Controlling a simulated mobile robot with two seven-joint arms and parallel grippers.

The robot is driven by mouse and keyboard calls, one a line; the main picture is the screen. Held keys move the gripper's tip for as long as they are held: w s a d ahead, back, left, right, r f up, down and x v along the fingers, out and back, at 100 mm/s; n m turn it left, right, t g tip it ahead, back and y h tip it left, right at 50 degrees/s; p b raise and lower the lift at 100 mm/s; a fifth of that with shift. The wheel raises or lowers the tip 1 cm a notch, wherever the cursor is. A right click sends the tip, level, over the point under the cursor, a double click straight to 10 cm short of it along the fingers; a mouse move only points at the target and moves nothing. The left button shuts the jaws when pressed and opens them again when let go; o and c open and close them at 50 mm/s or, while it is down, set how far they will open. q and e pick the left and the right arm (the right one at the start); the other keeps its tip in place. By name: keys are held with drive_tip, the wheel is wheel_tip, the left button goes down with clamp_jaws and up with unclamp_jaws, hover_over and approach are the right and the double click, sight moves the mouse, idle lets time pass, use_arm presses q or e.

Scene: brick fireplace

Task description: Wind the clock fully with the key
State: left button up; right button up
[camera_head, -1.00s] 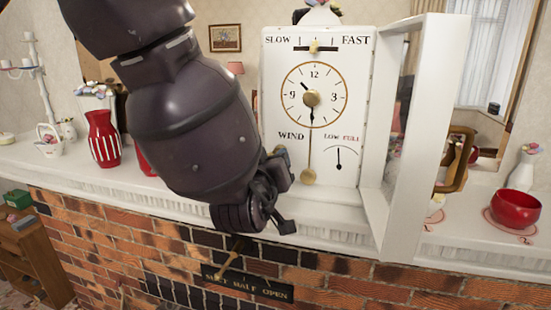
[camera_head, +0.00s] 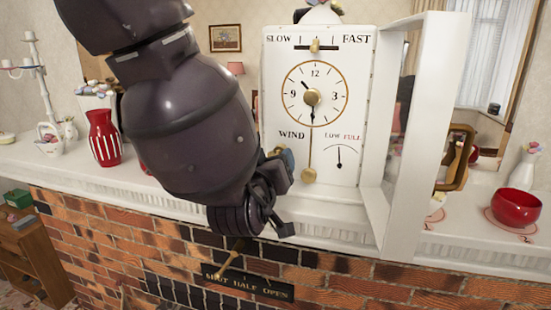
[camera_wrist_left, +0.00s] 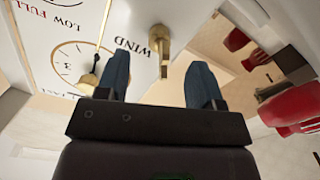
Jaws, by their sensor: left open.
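The white clock (camera_head: 275,90) stands on the mantel with its round dial, a WIND label and a LOW FULL gauge (camera_head: 339,155) whose needle is about vertical. My left gripper (camera_head: 282,162) is at the clock's lower left. In the left wrist view its blue fingers (camera_wrist_left: 160,66) are open, with the key beyond the gap between them and apart from them. My right gripper is not in view.
The clock's glazed door (camera_head: 428,140) stands open at the right. A brass pendulum (camera_head: 309,176) hangs before the face. A red striped vase (camera_head: 103,138) stands left and a red bowl (camera_head: 516,207) right on the mantel. A lever (camera_head: 228,260) juts from the bricks below.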

use_arm(q)
drive_tip(key=b+v, duration=0.1)
drive_tip(key=v, duration=0.5)
idle(0.8)
drive_tip(key=shift+s, duration=0.15)
